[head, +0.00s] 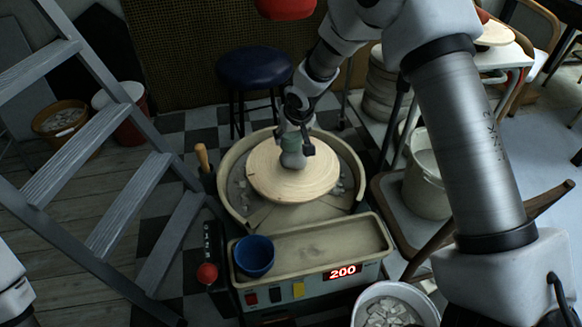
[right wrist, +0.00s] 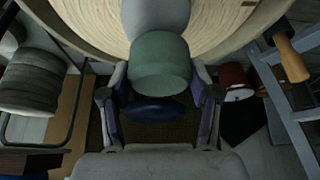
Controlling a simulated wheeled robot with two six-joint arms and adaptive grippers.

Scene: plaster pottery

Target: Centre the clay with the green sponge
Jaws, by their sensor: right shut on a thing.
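The grey clay (head: 293,160) stands as a small lump at the middle of the pale round wheel disc (head: 265,175). My right gripper (head: 296,143) is above the disc and shut on the green sponge (head: 290,142). In the right wrist view the sponge (right wrist: 160,62) sits between the two fingers (right wrist: 159,92), and the grey clay (right wrist: 156,16) shows directly beyond it. The sponge overlaps the clay in both views and seems to touch it; the exact contact is hidden. My left gripper is not in view.
The wheel's splash pan (head: 227,190) surrounds the disc. A blue bowl (head: 254,255) stands in the front tray (head: 325,245), above a display reading 200. A ladder (head: 130,200) stands left, a blue stool (head: 254,67) behind, and a bucket of scraps (head: 394,306) at front right.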

